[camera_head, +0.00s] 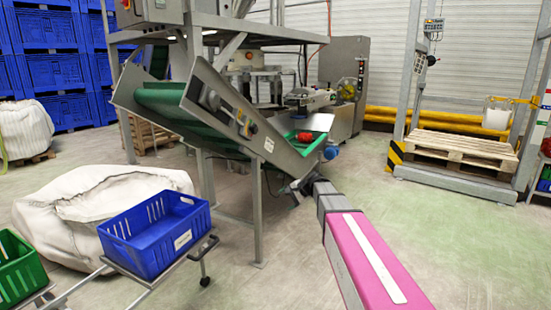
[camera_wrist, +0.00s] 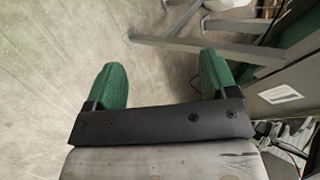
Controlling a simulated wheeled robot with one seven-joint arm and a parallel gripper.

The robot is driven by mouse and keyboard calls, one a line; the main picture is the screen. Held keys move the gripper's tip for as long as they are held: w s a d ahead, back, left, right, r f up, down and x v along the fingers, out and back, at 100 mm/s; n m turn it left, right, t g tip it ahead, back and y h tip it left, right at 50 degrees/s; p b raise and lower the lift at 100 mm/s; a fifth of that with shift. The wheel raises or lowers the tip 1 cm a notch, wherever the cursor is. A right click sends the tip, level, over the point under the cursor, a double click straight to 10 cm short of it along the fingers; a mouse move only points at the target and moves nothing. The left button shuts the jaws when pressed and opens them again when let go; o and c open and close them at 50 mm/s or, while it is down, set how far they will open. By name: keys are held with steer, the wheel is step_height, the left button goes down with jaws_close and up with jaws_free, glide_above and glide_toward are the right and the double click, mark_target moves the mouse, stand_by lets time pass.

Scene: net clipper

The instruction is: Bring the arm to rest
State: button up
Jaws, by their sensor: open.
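My gripper (camera_wrist: 163,72) shows in the wrist view with its two green fingers spread apart and nothing between them. Bare concrete floor and grey metal legs lie beyond the fingers. In the head view my pink and grey arm (camera_head: 368,262) reaches from the lower right toward the low end of the conveyor (camera_head: 240,122). My gripper cannot be made out clearly in the head view. A red item (camera_head: 305,137) lies on the green belt at the conveyor's low end.
A blue crate (camera_head: 157,240) stands on a stand left of the conveyor, in front of a white bulk bag (camera_head: 85,195). A green crate (camera_head: 20,268) is at the left edge. A wooden pallet (camera_head: 460,148) lies at the right. The floor at lower right is clear.

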steer(key=s+d+f+n+g+h, duration=0.1)
steer(key=s+d+f+n+h, duration=0.1)
steer(key=s, duration=0.7)
steer(key=s+d+f+n+g+h, duration=0.1)
steer(key=s+d+f+n+h, duration=0.2)
steer(key=s+d+f, duration=0.4)
steer(key=s+d+f+n+g+h, duration=0.2)
steer(key=s+d+f+n+h, duration=0.1)
steer(key=s, duration=0.9)
step_height(320, 180, down, 3)
steer(key=shift+s+d+r+h, duration=0.1)
steer(key=shift+s+d+h, duration=0.35)
steer(key=shift+d, duration=0.4)
